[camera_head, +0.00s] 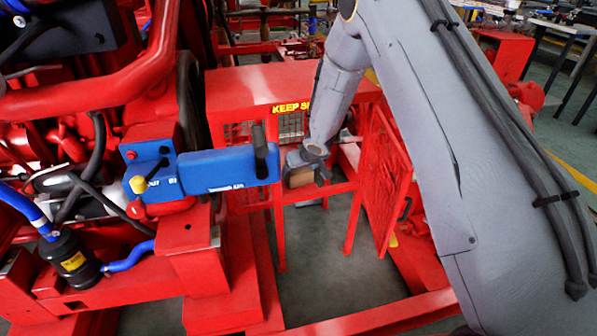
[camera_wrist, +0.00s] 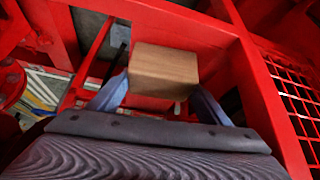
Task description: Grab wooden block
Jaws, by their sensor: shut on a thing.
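The wooden block (camera_wrist: 163,70) is a light brown box in the middle of the wrist view. My gripper (camera_wrist: 158,98) has one finger on each side of it and is shut on it. In the head view, my gripper (camera_head: 306,177) is at the end of my grey arm, near the centre, in front of the red frame.
A blue lever arm (camera_head: 228,169) with a black upright handle (camera_head: 260,152) reaches close to my gripper's left. A red mesh guard door (camera_head: 386,182) stands to the right. Red engine parts fill the left. Open floor (camera_head: 315,235) shows below the gripper.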

